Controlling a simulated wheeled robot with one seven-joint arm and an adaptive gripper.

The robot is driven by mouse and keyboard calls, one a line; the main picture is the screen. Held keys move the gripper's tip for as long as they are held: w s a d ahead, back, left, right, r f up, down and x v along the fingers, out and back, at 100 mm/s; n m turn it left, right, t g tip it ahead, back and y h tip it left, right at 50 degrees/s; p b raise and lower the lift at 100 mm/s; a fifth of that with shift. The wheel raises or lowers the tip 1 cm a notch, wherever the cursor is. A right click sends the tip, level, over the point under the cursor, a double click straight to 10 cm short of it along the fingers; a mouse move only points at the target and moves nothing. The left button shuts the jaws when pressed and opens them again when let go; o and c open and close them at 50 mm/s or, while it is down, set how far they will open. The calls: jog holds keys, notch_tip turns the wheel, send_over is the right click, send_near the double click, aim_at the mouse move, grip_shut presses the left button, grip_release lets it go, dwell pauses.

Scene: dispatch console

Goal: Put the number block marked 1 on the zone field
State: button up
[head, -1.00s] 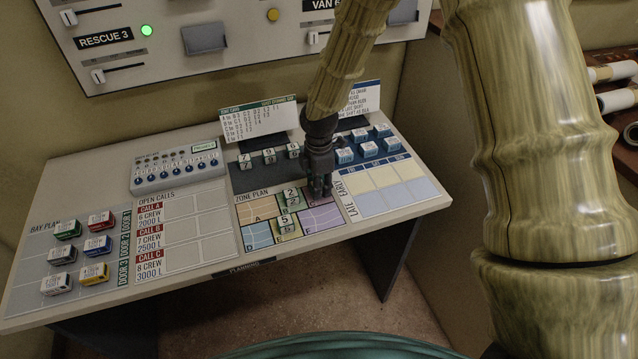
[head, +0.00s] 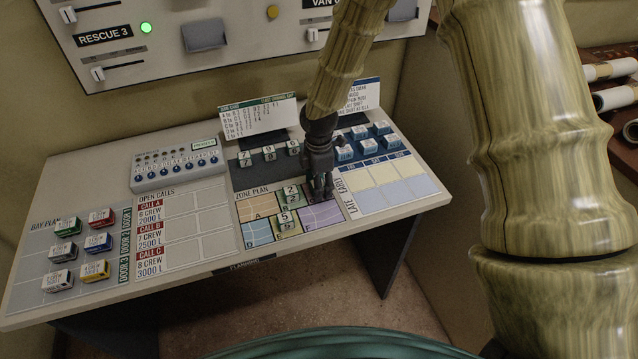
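The zone plan (head: 257,232) is a board of coloured fields on the sloping desk. Green-edged number blocks marked 2 (head: 290,195) and 5 (head: 286,219) stand on its middle fields. My gripper (head: 321,194) points down over the plan's upper right, just right of block 2. Its dark fingers are small here, and I cannot tell whether they are apart or hold anything. I cannot make out a block marked 1; one may be hidden at the fingers.
Blue-white blocks (head: 360,133) stand right of my gripper above the early/late grid (head: 396,190). Two upright cards (head: 258,117) stand behind. A switch box (head: 175,167), an open-calls grid (head: 182,237) and vehicle blocks (head: 98,243) lie left. The desk's front edge is clear.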

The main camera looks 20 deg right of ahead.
notch_tip(320, 180, up, 12)
jog(key=b, duration=0.3)
dwell(0.4)
